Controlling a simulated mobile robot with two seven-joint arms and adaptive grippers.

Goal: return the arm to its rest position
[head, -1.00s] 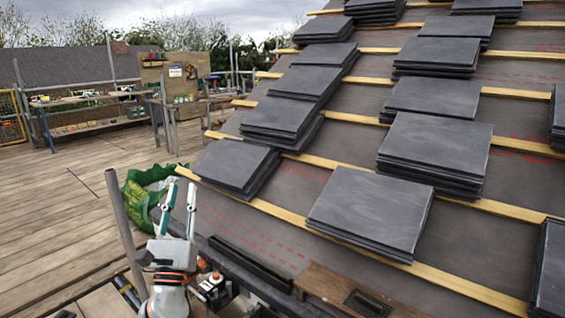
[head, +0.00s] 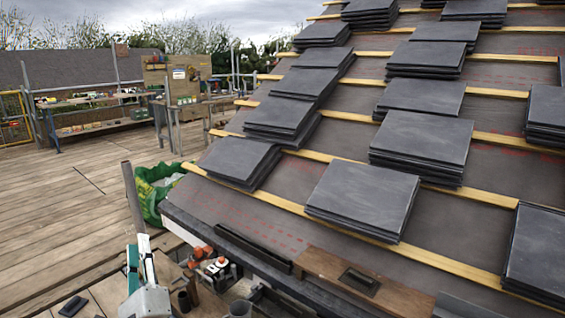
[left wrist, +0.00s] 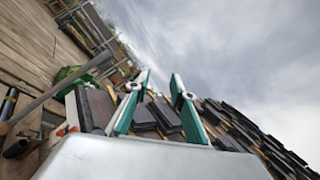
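My left gripper (head: 140,250) is low at the left of the head view, over the deck and apart from the roof. Its two teal-and-white fingers point up. In the left wrist view the fingers (left wrist: 161,80) stand apart with a clear gap and nothing between them, so it is open and empty. Most of my left arm is out of frame. My right gripper is not in view.
Stacks of dark slates (head: 365,199) rest on the battened roof (head: 285,215). A wooden board (head: 337,277) lies along the eave. Orange-and-black tools (head: 215,270) sit below it. A green bag (head: 150,190) and a scaffold pole (head: 133,196) stand left. The plank deck (head: 60,200) is largely clear.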

